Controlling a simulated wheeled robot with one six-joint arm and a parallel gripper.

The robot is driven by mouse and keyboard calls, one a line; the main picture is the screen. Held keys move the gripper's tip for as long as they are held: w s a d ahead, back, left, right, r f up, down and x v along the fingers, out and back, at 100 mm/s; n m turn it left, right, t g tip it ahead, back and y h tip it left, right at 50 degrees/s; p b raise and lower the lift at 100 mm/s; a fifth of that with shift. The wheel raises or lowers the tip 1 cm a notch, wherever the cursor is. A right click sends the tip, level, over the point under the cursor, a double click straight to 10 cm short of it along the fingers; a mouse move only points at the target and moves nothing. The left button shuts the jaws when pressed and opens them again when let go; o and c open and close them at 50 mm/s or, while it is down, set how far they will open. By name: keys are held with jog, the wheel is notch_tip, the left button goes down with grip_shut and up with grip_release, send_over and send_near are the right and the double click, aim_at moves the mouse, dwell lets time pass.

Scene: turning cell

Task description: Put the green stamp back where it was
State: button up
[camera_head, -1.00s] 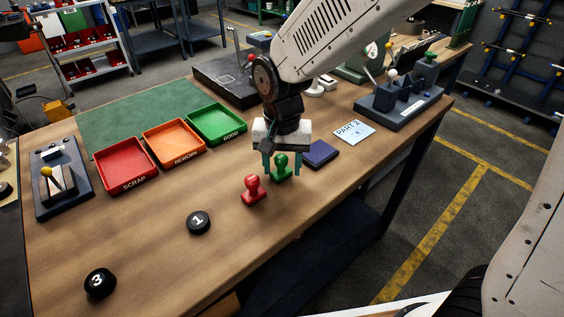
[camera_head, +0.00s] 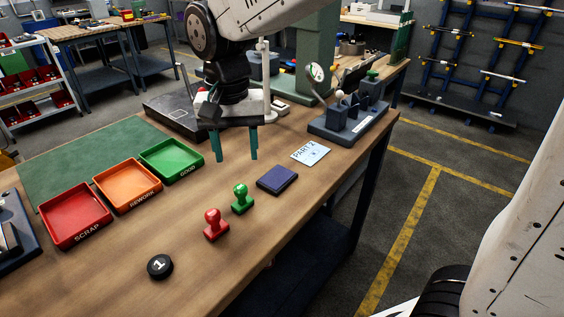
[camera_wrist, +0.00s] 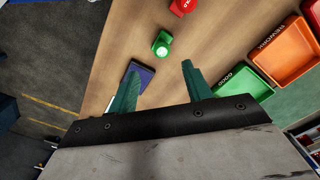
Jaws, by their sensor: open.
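The green stamp (camera_head: 241,199) stands upright on the wooden bench, between the red stamp (camera_head: 215,224) and the dark blue ink pad (camera_head: 277,180). My gripper (camera_head: 237,158) is open and empty, raised above the bench and behind the green stamp, apart from it. In the wrist view the green stamp (camera_wrist: 162,44) lies ahead of the spread fingers (camera_wrist: 160,92), with nothing between them. The ink pad (camera_wrist: 145,72) shows partly behind the left finger.
Red SCRAP (camera_head: 75,216), orange REWORK (camera_head: 128,187) and green GOOD (camera_head: 171,160) trays stand to the left. A black disc marked 1 (camera_head: 160,267) lies in front. The PART 2 card (camera_head: 310,153) and a dark fixture (camera_head: 350,118) are at right.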

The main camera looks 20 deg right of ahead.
jog(key=s+d+r, duration=0.3)
jog(key=s+d, duration=0.5)
jog(key=d, duration=0.5)
jog(key=s+d+f+n+t, duration=0.1)
jog(key=s+d+f+n, duration=0.1)
jog(key=s+d, duration=0.5)
jog(key=s, duration=0.4)
jog(key=shift+s+d, duration=0.2)
jog(key=shift+d, duration=0.2)
